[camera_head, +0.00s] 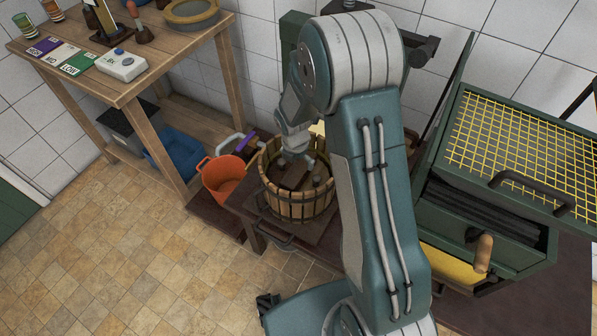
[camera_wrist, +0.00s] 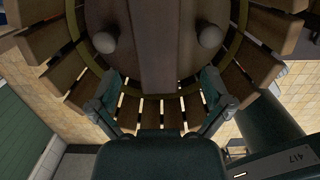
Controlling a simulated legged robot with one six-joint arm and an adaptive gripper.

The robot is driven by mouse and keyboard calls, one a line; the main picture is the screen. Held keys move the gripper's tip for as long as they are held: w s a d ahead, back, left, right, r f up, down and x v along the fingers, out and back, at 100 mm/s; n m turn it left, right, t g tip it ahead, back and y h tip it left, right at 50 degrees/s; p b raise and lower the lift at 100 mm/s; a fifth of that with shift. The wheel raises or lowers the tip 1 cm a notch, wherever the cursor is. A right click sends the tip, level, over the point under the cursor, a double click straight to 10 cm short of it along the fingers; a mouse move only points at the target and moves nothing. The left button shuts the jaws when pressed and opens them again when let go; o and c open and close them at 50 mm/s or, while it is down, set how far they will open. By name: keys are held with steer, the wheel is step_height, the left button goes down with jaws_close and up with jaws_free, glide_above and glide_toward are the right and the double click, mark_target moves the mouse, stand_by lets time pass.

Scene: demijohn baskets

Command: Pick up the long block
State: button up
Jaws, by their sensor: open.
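My gripper (camera_wrist: 160,82) is open, its two fingers spread apart above the inside of a slatted wooden basket. In the head view the gripper (camera_head: 297,152) reaches down into the mouth of this basket (camera_head: 296,207). A brown strip (camera_wrist: 159,40), which looks like the long block, runs between the fingers across a dark round plate (camera_wrist: 122,65) inside the basket. The strip blends with the plate, so its ends and height are hard to tell. Two rounded knobs (camera_wrist: 103,42) (camera_wrist: 210,36) stand on either side of it. Nothing is held.
The basket walls stand close around the fingers. An orange bucket (camera_head: 224,181) stands left of the basket. A green machine with a yellow mesh (camera_head: 510,135) stands right of my arm. A wooden table (camera_head: 150,75) with cards and tools is at the upper left. The tiled floor at lower left is clear.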

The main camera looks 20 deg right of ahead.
mark_target(298, 168)
steer(key=shift+w+d+f, duration=0.1)
steer(key=shift+w+f, duration=0.1)
steer(key=shift+f, duration=0.7)
steer(key=shift+w+d+f, duration=0.1)
steer(key=shift+w+f, duration=0.05)
steer(key=shift+f, duration=0.7)
steer(key=shift+w+d+f, duration=0.1)
steer(key=shift+w+f, duration=0.1)
steer(key=shift+f, duration=0.7)
steer(key=c, duration=1.3)
